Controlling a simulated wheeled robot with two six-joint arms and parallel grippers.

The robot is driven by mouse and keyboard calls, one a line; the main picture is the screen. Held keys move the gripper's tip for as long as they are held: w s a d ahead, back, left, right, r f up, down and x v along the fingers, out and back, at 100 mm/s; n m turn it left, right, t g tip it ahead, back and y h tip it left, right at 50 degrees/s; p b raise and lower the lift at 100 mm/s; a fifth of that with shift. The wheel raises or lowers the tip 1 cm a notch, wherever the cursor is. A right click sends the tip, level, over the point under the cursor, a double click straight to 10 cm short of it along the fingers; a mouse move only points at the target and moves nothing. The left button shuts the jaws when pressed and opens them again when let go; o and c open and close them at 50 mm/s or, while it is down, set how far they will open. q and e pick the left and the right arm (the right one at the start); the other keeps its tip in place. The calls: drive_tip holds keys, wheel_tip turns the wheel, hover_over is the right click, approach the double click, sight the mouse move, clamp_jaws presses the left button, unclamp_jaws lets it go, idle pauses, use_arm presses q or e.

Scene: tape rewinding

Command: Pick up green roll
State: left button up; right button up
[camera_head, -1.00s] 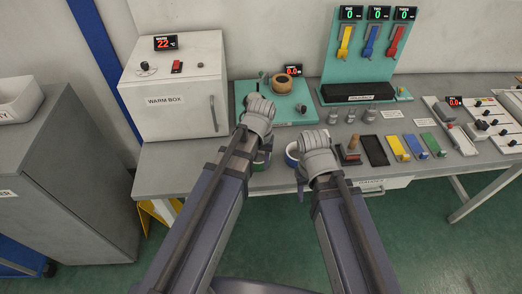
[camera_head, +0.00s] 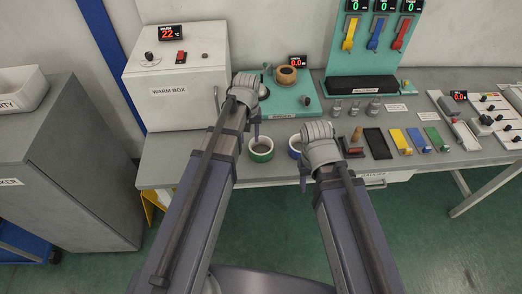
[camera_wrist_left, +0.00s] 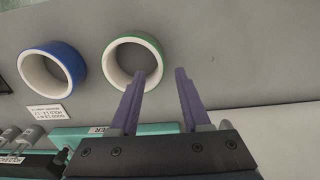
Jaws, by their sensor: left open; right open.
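The green roll (camera_head: 261,150) is a short ring with a green outside and white inside, standing on the grey table near its front edge. It also shows in the left wrist view (camera_wrist_left: 158,50). My left gripper (camera_head: 256,133) is open and empty, just behind and above the green roll. In the left wrist view its two fingers (camera_wrist_left: 155,90) point toward the table, with one fingertip overlapping the roll's lower right rim. My right gripper (camera_head: 304,172) is at the blue roll (camera_head: 294,147), which it partly hides; its fingers are hardly visible. The blue roll shows whole in the left wrist view (camera_wrist_left: 52,68).
A teal winder base (camera_head: 305,110) with a brown roll (camera_head: 286,75) stands behind my left gripper. The warm box (camera_head: 180,80) is to the left. Several small metal weights (camera_head: 355,108), a stamp and coloured trays (camera_head: 400,141) lie to the right. Table left of the green roll is clear.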

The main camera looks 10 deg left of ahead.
sight(249, 146)
use_arm(q)
drive_tip(key=shift+s+a+f+b, duration=0.1)
drive_tip(key=shift+s+f+b, duration=0.05)
drive_tip(key=shift+f+b, duration=2.4)
clamp_jaws()
